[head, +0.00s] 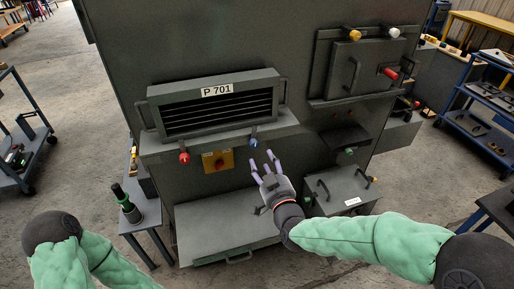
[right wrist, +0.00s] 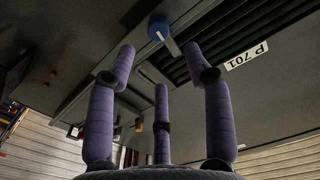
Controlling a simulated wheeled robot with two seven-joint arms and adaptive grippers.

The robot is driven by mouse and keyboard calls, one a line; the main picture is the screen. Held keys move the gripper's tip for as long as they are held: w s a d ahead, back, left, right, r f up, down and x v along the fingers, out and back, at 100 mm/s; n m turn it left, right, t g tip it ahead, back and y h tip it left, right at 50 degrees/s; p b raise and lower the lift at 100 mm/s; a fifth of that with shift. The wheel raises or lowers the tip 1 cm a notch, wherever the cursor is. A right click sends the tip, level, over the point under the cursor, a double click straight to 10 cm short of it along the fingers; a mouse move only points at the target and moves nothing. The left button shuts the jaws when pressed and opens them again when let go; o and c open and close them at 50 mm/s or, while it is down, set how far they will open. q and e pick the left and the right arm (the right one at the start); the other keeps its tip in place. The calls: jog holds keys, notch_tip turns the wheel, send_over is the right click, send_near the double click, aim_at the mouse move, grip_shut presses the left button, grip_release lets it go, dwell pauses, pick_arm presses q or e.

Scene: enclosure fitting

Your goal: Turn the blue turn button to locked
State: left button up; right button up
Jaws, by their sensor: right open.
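The blue turn button (head: 253,143) sits on the front edge of the ledge under the P 701 panel (head: 217,105). In the right wrist view the blue button (right wrist: 157,27) shows as a round knob with a pale bar pointing down and right. My right gripper (head: 263,162) is open and empty, just below and right of the button in the head view. Its three purple fingers (right wrist: 160,62) spread toward the button, apart from it as far as I can tell. My left arm shows at lower left; its gripper is out of view.
A red knob (head: 184,157) and a yellow plate with a red button (head: 217,161) sit left of the blue button. A grey box with handles (head: 335,190) stands to the right. A small side table (head: 140,217) with a green-topped object is at left.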

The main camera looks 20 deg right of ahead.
aim_at(256, 145)
jog(key=w+b, duration=0.1)
jog(key=w, duration=0.6)
jog(key=shift+w+a, duration=0.15)
jog(key=shift+w, duration=0.25)
jog(key=shift+c, duration=0.3)
jog(key=shift+r, duration=0.1)
grip_shut()
